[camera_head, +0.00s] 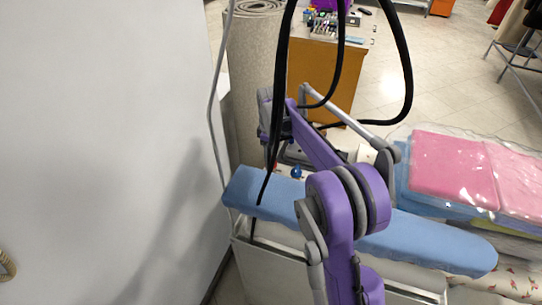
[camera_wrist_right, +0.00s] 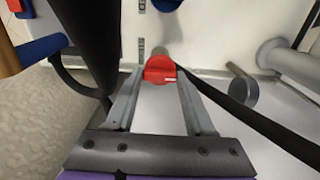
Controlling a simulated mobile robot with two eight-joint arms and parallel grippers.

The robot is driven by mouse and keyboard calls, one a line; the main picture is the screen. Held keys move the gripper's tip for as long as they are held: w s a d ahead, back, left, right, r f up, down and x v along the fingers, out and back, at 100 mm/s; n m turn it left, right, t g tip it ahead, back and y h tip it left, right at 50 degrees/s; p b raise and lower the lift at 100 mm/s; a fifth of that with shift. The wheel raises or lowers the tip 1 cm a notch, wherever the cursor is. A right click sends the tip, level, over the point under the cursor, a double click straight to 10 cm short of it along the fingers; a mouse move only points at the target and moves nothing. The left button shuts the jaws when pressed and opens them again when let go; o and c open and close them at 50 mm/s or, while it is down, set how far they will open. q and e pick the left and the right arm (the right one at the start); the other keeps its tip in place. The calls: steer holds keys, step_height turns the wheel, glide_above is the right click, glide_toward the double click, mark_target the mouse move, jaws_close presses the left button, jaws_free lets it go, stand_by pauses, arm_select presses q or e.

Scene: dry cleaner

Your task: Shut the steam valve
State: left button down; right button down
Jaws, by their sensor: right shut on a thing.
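A red valve handle (camera_wrist_right: 160,69) shows in the right wrist view, in front of a pale panel. My right gripper (camera_wrist_right: 160,78) has its two grey fingers on either side of the handle and is shut on it. The fingers hide part of its sides, and I cannot tell how far it is turned. In the head view my purple right arm reaches over the blue ironing board, and its own links and dark hoses hide the fingertips. My left gripper is in neither view.
The blue ironing board (camera_head: 430,239) lies under my right arm. Dark hoses (camera_head: 402,62) hang close to the arm. A blue knob (camera_head: 297,172) is beside the board. Wrapped pink laundry (camera_head: 452,168) lies at right. A white wall (camera_head: 100,130) fills the left.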

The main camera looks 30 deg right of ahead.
stand_by(0.5)
steer(key=shift+c, duration=1.3)
jaws_free()
step_height(320, 180, up, 11)
steer(key=shift+p, duration=0.35)
steer(key=shift+f, duration=0.1)
